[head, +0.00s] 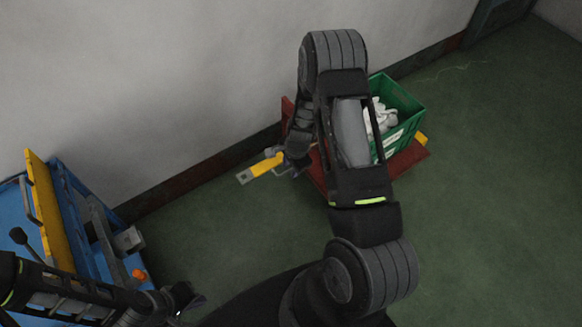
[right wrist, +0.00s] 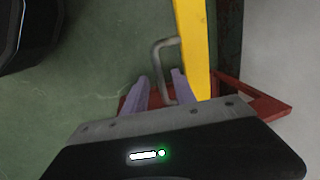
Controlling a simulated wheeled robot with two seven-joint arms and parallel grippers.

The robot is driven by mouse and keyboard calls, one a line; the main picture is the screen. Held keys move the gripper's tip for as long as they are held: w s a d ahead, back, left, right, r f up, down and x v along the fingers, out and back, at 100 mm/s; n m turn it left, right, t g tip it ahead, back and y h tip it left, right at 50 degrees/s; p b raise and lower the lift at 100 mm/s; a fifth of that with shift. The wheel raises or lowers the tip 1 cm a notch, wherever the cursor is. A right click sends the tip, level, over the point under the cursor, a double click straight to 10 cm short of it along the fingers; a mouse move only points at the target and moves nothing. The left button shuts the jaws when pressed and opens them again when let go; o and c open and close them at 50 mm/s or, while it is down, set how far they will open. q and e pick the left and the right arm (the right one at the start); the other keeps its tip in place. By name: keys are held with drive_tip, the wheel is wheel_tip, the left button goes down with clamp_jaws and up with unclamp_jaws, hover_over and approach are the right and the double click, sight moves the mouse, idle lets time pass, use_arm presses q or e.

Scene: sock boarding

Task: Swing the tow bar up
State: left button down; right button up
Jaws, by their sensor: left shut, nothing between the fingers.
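The yellow tow bar (head: 265,166) juts out to the left from the red cart (head: 411,158), with a grey piece at its free end. In the right wrist view the tow bar (right wrist: 193,45) runs down to the cart (right wrist: 250,95), and a bent grey handle (right wrist: 162,46) sticks out from its side. My right gripper (right wrist: 160,75) is open at this handle. One leg of the handle is between its fingers, nearer the right finger. In the head view my right arm partly hides the cart. My left gripper (head: 185,299) is shut and empty at the bottom left, away from the bar.
A green crate (head: 402,100) with white socks (head: 383,117) stands on the cart. A blue unit (head: 75,205) with a yellow panel (head: 46,205) stands at the left. The wall runs close behind the cart. The green floor is clear at the right.

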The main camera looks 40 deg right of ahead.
drive_tip(key=shift+c, duration=0.2)
clamp_jaws()
idle(1.2)
